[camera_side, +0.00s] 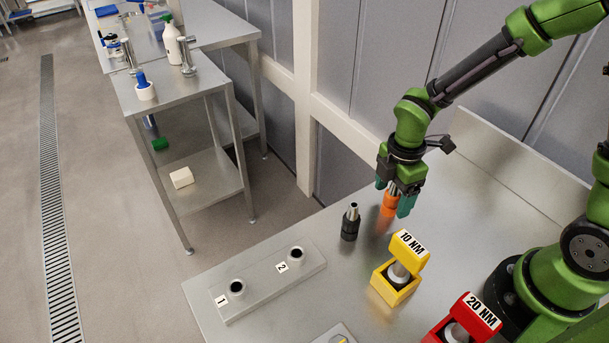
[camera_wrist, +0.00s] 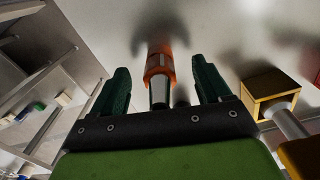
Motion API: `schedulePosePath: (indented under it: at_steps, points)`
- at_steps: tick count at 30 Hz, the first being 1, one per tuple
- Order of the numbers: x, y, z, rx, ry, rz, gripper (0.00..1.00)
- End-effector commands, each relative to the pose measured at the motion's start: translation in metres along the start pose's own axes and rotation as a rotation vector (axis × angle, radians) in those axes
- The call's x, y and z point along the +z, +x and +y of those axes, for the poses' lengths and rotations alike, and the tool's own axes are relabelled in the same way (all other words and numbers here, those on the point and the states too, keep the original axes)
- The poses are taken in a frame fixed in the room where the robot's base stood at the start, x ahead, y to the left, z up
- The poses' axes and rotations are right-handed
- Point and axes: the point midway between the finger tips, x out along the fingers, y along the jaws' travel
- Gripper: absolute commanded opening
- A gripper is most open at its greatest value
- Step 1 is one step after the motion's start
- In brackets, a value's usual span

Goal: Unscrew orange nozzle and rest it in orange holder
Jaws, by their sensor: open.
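The orange nozzle (camera_side: 389,205) stands upright on the steel table in the side view, partly hidden by my gripper. My gripper (camera_side: 396,204) points down over it, with its teal fingers open on either side. In the wrist view the orange nozzle (camera_wrist: 159,66), with a metallic tip, lies between the two open fingers (camera_wrist: 163,85), with gaps on both sides. I cannot make out a separate orange holder in either view.
A black piece with a silver tip (camera_side: 350,222) stands left of my gripper. A steel block with two holes (camera_side: 262,280), labelled 1 and 2, lies front left. A yellow 10 NM box (camera_side: 395,290) and a red 20 NM box (camera_side: 472,310) stand in front.

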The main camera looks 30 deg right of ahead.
Motion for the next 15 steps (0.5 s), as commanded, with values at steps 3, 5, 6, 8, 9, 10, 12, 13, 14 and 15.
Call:
schedulePosePath:
  at_steps: [3,5,6,8,9,10,12,13,14,15]
  points:
    - [0.0000,0.0000,0.0000,0.000,0.000,0.000,0.77]
    - [0.0000,0.0000,0.0000,0.000,0.000,0.000,0.77]
    - [0.0000,0.0000,0.0000,0.000,0.000,0.000,0.77]
    - [0.0000,0.0000,0.0000,0.000,0.000,0.000,0.77]
    - [0.0000,0.0000,0.0000,0.000,0.000,0.000,0.77]
    - [0.0000,0.0000,0.0000,0.000,0.000,0.000,0.77]
    - [0.0000,-0.0007,0.0001,0.000,0.000,0.000,0.77]
    - [0.0000,-0.0017,0.0003,0.001,0.000,0.000,0.77]
    - [0.0000,-0.0032,0.0004,0.002,0.000,0.000,0.77]
    - [-0.0001,-0.0058,0.0007,0.003,0.000,0.001,0.77]
